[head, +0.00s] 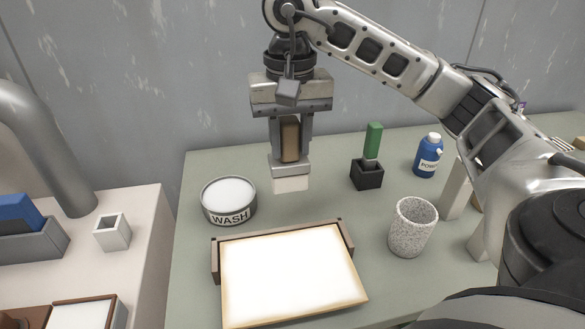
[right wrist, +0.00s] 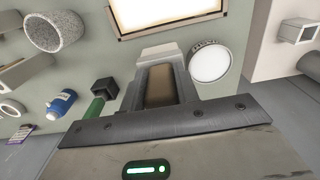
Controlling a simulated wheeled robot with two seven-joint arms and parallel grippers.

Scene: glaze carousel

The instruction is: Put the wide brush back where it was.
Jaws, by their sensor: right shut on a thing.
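My right gripper (head: 291,140) is shut on the wide brush (head: 290,182) and holds it upright above the table. The brush has a brown handle between the fingers, a light metal band and pale bristles pointing down. In the right wrist view the brush (right wrist: 160,86) shows between the fingers. Below and left of it stands a round grey WASH bowl (head: 229,220) with white contents. A small pale square holder (head: 112,233) on the left counter looks empty. A black holder (head: 367,176) at the right has a green-handled tool (head: 373,139) in it. My left gripper is out of view.
A glowing white panel in a brown frame (head: 346,237) lies at the front. A speckled cup (head: 413,228) and a blue bottle (head: 428,157) stand at the right. A grey tray (head: 35,245) with a blue block is on the left counter. A gap separates the two tables.

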